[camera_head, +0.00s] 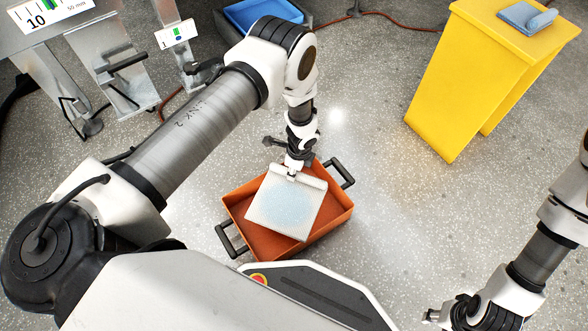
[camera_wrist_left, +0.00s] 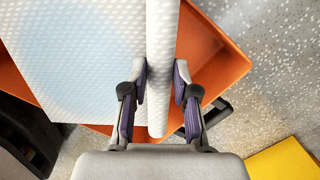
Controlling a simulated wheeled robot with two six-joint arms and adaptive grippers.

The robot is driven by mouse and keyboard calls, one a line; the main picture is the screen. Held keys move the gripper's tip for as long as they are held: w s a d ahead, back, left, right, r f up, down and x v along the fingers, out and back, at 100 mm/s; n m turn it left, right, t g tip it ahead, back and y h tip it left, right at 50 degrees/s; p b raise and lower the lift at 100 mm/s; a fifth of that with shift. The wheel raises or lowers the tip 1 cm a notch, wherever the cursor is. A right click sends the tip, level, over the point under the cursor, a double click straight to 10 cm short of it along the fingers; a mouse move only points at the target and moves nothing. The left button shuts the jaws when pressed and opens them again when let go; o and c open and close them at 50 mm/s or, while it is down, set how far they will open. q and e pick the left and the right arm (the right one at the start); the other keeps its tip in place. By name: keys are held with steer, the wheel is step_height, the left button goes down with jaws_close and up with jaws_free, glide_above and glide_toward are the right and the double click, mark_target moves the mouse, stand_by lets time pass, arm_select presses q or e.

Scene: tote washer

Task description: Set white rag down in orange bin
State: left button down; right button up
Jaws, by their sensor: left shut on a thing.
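The white rag (camera_head: 284,205), with a pale blue patch in its middle, hangs over the orange bin in the head view. My left gripper (camera_head: 293,174) is shut on the rag's folded upper edge; the left wrist view shows both fingers (camera_wrist_left: 160,95) pinching a white fold (camera_wrist_left: 160,50). The orange bin (camera_head: 340,209) stands on the floor with a black handle at each end. The rag covers much of its inside, and I cannot tell whether the rag touches the bin floor. My right gripper (camera_head: 440,317) is at the lower right, empty and away from the bin.
A yellow stand (camera_head: 440,100) with a blue-grey cloth (camera_head: 527,17) on top is at the upper right. A blue bin (camera_head: 262,12) is at the top. Metal equipment (camera_head: 115,75) stands at the upper left. A cable runs along the floor at the back. Speckled floor right of the orange bin is clear.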

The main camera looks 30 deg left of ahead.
arm_select(q)
steer(key=shift+r, duration=0.3)
steer(key=shift+f, duration=0.1)
steer(key=shift+f, duration=0.4)
steer(key=shift+r, duration=0.5)
steer(key=shift+f, duration=0.15)
stand_by(0.6)
stand_by(0.4)
stand_by(0.5)
